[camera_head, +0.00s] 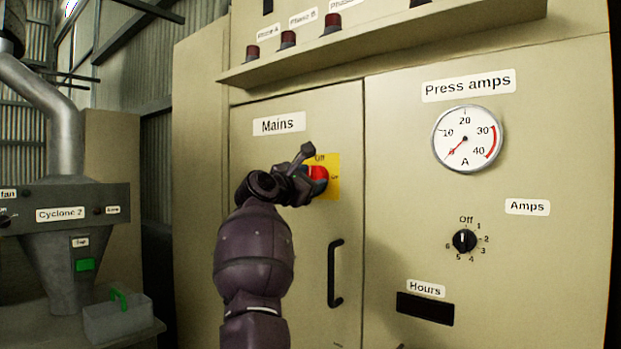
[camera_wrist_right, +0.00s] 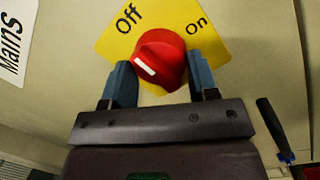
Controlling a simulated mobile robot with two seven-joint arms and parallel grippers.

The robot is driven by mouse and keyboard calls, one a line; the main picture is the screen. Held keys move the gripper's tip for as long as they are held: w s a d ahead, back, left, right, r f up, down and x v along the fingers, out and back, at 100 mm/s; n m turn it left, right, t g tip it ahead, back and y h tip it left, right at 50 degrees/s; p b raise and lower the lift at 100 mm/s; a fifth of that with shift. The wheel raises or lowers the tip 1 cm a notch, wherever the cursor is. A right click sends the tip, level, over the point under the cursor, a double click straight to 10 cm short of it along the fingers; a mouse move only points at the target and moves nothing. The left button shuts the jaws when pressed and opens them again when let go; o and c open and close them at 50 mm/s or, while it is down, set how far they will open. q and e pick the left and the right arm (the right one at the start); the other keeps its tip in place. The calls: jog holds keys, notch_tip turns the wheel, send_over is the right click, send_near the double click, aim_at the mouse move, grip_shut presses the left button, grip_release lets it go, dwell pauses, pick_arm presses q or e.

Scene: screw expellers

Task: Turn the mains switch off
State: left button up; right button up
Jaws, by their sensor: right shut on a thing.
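The red mains switch (camera_head: 319,173) sits on a yellow plate (camera_head: 333,188) below the "Mains" label (camera_head: 279,124) on the cabinet. The plate has "Off" at its top and "On" at its right in the head view. My right gripper (camera_head: 308,176) is at the switch and partly hides it. In the right wrist view, the red knob (camera_wrist_right: 160,58) is between the two blue-grey fingers of my right gripper (camera_wrist_right: 162,80), which is shut on it. A white mark shows on the knob's lower left in that view. My left gripper is not in view.
A black door handle (camera_head: 335,273) stands out below the switch. To the right are the press amps gauge (camera_head: 467,139), its needle near 0, and the amps selector (camera_head: 464,241). A ledge (camera_head: 330,50) juts out above. A Cyclone 2 unit (camera_head: 70,235) stands at left.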

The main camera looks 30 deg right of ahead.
jog(key=o, duration=1.3)
jog(key=shift+r, duration=0.1)
notch_tip(320, 180, up, 20)
jog(key=shift+f+p, duration=0.1)
jog(key=shift+p, duration=0.2)
